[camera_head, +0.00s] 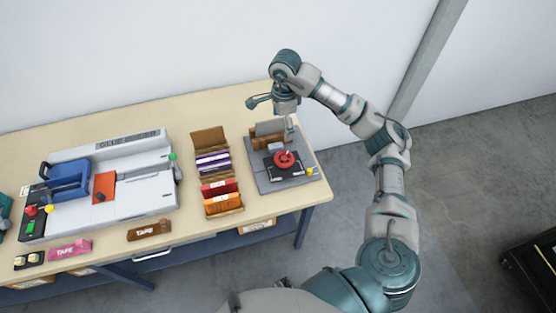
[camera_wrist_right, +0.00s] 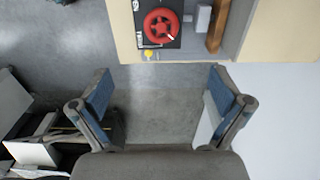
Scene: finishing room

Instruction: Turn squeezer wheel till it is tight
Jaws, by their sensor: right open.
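The red squeezer wheel (camera_head: 284,160) sits on a dark block of the grey squeezer (camera_head: 295,184) at the right end of the table. A brown wooden part stands behind the wheel. In the right wrist view the wheel (camera_wrist_right: 162,27) is near the top edge, beyond the fingertips. My right gripper (camera_head: 271,115) is above and behind the wheel in the head view, apart from it. In the right wrist view the gripper (camera_wrist_right: 160,84) has its two blue-padded fingers wide apart with nothing between them. My left gripper is not in view.
A box of coloured sleeves (camera_head: 224,204) stands left of the squeezer. A large white machine (camera_head: 140,192) fills the left of the table (camera_head: 60,138). Brown and pink tape dispensers (camera_head: 149,231) lie along the front. A wall rises behind the table.

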